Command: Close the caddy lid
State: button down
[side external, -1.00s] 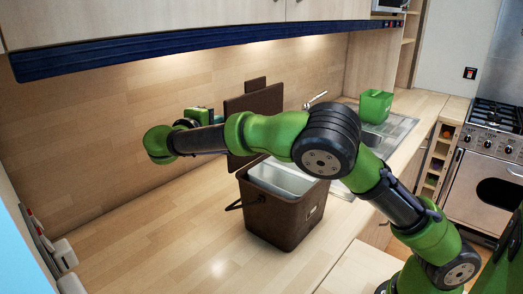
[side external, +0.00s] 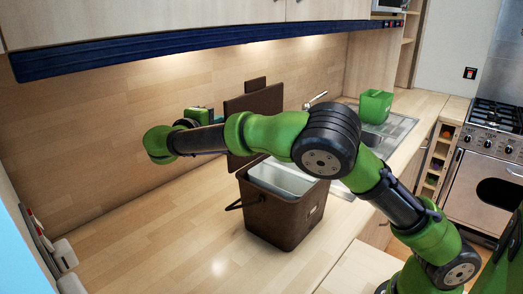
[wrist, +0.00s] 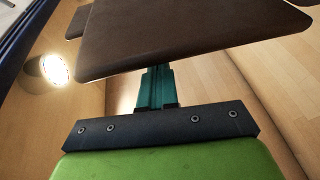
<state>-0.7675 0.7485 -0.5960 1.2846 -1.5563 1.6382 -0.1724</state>
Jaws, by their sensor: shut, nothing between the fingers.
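The brown caddy (side external: 285,222) stands upright on the worktop with its pale inner bin (side external: 280,178) showing. Its lid (side external: 262,103) is open, raised roughly upright at the back of the caddy. My arm crosses in front of the lid's lower part and hinge side. In the wrist view the lid (wrist: 185,30) fills the top. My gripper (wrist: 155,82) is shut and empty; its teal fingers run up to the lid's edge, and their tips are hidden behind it. In the side view my gripper (side external: 199,115) is left of the lid, partly hidden by my wrist; contact is unclear.
The wooden back wall (side external: 130,120) is close behind my gripper. A green container (side external: 375,106) stands by the sink (side external: 397,130). The caddy's dark handle (side external: 245,203) hangs out at its left. The worktop (side external: 150,235) left of the caddy is clear.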

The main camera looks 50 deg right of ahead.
jog(key=shift+s+r, duration=0.3)
jog(key=shift+s, duration=0.75)
jog(key=shift+s+r, duration=0.15)
jog(key=shift+s, duration=0.7)
jog(key=shift+s, duration=1.05)
